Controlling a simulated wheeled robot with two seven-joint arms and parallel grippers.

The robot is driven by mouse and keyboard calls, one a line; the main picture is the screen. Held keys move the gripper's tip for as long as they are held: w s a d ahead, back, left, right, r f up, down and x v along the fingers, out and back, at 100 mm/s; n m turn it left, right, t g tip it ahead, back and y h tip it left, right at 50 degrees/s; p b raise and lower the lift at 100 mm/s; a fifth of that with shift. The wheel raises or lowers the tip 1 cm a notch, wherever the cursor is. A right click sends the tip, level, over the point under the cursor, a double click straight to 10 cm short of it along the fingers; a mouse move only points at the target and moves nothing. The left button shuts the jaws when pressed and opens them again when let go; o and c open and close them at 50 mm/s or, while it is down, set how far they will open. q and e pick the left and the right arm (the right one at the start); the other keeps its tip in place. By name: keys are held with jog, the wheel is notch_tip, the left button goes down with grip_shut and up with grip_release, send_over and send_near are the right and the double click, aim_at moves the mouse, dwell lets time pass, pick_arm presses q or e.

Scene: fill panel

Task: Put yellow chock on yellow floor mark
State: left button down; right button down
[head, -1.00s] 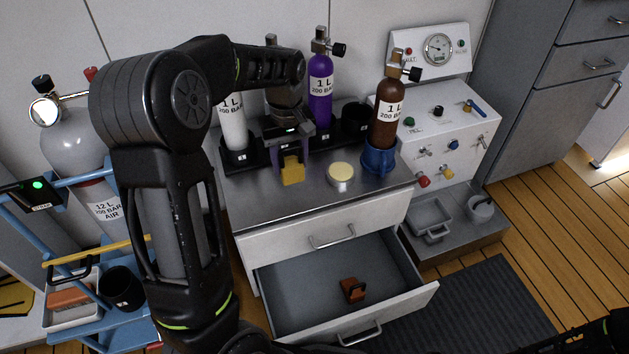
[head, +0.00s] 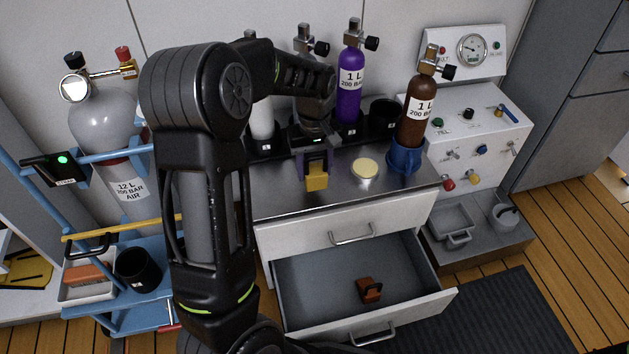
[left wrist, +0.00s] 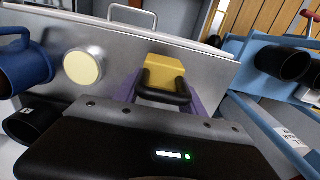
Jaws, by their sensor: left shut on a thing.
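The yellow chock (head: 316,181) is between the purple fingers of my left gripper (head: 314,164), over the front part of the metal cabinet top. My left gripper is shut on it. In the left wrist view the yellow chock (left wrist: 165,72) shows its black handle between the fingers. I cannot tell whether its underside touches the cabinet top. A yellow patch with dark lines (head: 27,271) lies low at the left edge, partly cut off and behind the blue cart; it may be the yellow floor mark. My right gripper is not in view.
The cabinet top (head: 280,196) also bears a round pale-lidded tin (head: 365,170) and a blue cup (head: 404,158) with a brown cylinder. The open drawer (head: 320,290) holds an orange-brown chock (head: 370,289). A blue cart (head: 140,308) with a grey cylinder stands left.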

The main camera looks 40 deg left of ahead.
aim_at(314, 167)
pick_arm(q)
jog(key=shift+f+b, duration=0.8)
jog(key=shift+f, duration=1.55)
jog(key=shift+f, duration=0.1)
jog(key=c, duration=0.7)
grip_release()
notch_tip(314, 167, up, 12)
jog(key=p, duration=0.4)
